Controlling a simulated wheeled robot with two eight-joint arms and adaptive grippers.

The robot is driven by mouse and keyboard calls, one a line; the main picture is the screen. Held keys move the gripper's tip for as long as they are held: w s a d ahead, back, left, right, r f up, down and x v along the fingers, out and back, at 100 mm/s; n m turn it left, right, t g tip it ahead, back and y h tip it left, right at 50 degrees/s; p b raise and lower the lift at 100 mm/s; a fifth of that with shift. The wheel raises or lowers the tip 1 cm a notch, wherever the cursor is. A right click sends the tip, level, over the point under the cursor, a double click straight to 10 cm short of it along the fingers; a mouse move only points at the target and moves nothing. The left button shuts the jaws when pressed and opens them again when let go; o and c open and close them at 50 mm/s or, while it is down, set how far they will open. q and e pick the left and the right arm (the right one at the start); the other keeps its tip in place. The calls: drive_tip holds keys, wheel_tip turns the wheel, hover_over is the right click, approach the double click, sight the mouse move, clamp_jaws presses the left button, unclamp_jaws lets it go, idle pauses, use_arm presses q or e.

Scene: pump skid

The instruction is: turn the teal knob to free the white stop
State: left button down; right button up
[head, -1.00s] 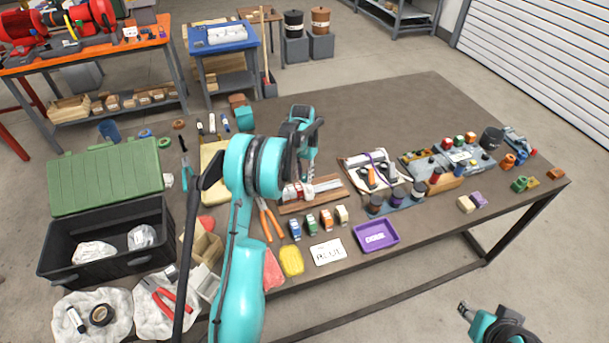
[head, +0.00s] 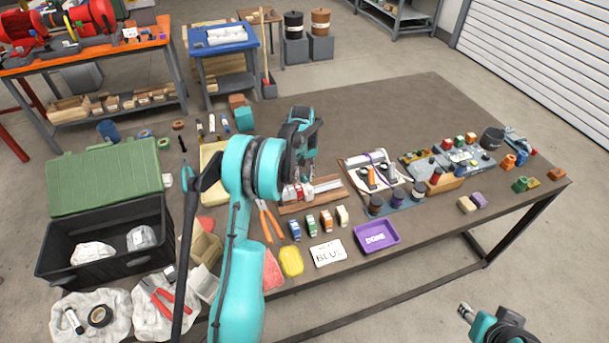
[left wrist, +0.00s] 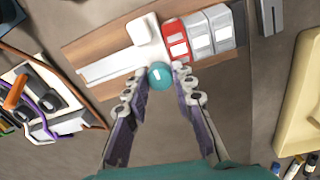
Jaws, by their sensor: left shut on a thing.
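The teal knob (left wrist: 160,75) is a small round ball at the near edge of a wooden board (left wrist: 95,42). My left gripper (left wrist: 161,82) is shut on it, with a fingertip on each side. In the head view my left gripper (head: 302,172) reaches down to the board and hides the knob. The white stop (left wrist: 145,29) is a white block on the board, just beyond the knob and beside a red block (left wrist: 176,40). My right gripper (head: 464,309) is at the lower right, off the table and away from the board; its jaws are too small to judge.
White-grey blocks (left wrist: 212,30) stand beside the red one, and a pale rail (left wrist: 110,66) runs the other way. A tray with tools (head: 368,172) is close on the right. Small coloured blocks (head: 312,224) and orange-handled pliers (head: 266,222) lie in front.

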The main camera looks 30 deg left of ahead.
sight(304, 176)
idle(0.5)
use_arm(q)
drive_tip(key=c, duration=1.5)
unclamp_jaws()
drive_tip(key=shift+c, duration=0.2)
wheel_tip(304, 176, up, 12)
drive_tip(key=shift+s, duration=0.15)
drive_tip(key=shift+a, duration=0.1)
